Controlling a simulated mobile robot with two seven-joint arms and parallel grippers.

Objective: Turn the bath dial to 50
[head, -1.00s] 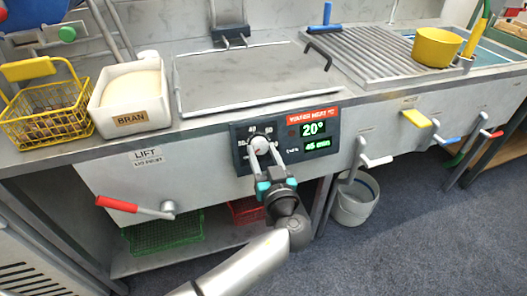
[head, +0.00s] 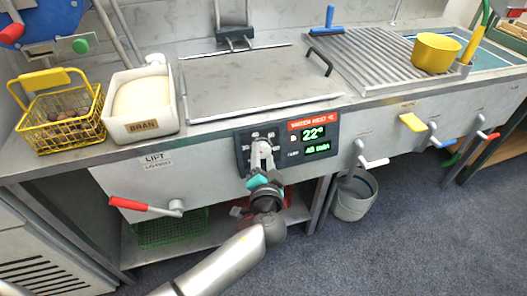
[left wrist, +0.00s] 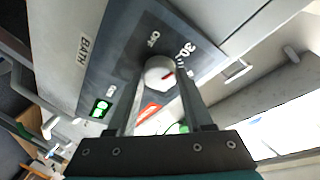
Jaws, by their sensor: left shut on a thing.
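The white bath dial (left wrist: 158,73) sits on the dark control panel (left wrist: 120,35), marked BATH, OFF and 30 in the left wrist view. A short red mark on the dial points to the right there, roughly below the 30. My left gripper (head: 262,156) is shut on the dial, one finger on each side of it. In the head view the fingers hide most of the dial and part of its scale. The display (head: 314,135) beside it reads 22° in green. My right gripper is not in view.
A red lever (head: 135,206) sticks out left of the panel, and white (head: 374,163), yellow and blue levers to its right. A wire basket (head: 60,120) and BRAN tub (head: 142,130) stand on the counter. A bucket (head: 353,202) stands below.

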